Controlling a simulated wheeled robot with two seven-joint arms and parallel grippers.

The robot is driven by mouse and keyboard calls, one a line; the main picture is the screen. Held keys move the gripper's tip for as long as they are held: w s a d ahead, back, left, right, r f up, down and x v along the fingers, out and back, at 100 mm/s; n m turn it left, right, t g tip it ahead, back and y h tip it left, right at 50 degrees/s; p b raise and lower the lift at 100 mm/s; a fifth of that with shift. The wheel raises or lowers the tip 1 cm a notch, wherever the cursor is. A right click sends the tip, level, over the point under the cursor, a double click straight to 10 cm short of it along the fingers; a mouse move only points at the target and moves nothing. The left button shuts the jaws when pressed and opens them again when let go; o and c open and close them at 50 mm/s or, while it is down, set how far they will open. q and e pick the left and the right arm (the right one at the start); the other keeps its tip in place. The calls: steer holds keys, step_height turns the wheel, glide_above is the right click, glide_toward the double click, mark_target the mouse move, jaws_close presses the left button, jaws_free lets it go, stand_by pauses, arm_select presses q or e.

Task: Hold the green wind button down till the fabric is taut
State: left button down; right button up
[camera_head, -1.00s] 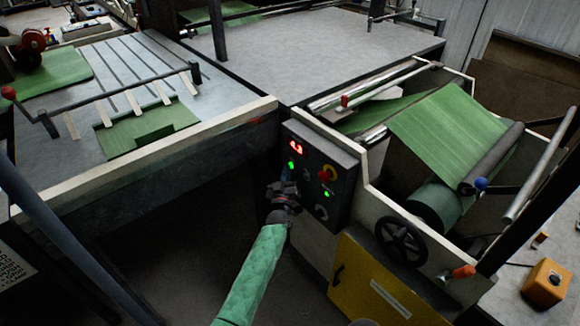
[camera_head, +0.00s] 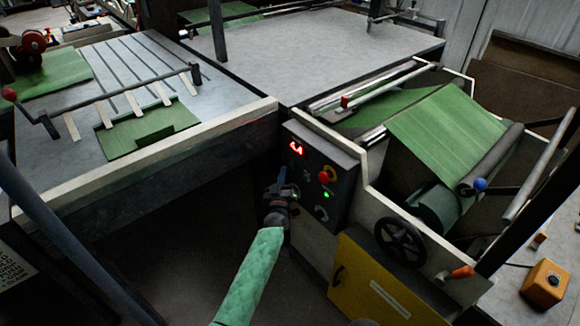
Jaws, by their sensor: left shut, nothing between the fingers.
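The control panel (camera_head: 340,170) carries a red lit display (camera_head: 296,149), a red stop knob on yellow (camera_head: 327,174) and a small green light (camera_head: 326,195). My left gripper (camera_head: 283,176), on the green-sleeved arm, is shut and empty. Its tips are at the panel's left side, over the spot of the green wind button, which is hidden. I cannot tell whether the button is pressed in. Green fabric (camera_head: 445,125) runs over the rollers at right. Its flat stretch (camera_head: 390,112) behind looks smooth. My right gripper is out of view.
A slotted table (camera_head: 120,65) with green pieces and a clamp bar lies at left. A black handwheel (camera_head: 400,241) and yellow cabinet door (camera_head: 367,285) are right of my arm. An orange box (camera_head: 547,282) stands at far right.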

arm_select(q)
steer(key=shift+s+a, duration=0.15)
steer(key=shift+a, duration=0.15)
steer(key=s+a, duration=0.1)
steer(key=a, duration=0.1)
steer(key=s+a+p, duration=0.1)
steer(key=shift+s+a+p, duration=0.3)
steer(key=shift+s+a, duration=0.1)
stand_by(0.3)
stand_by(0.9)
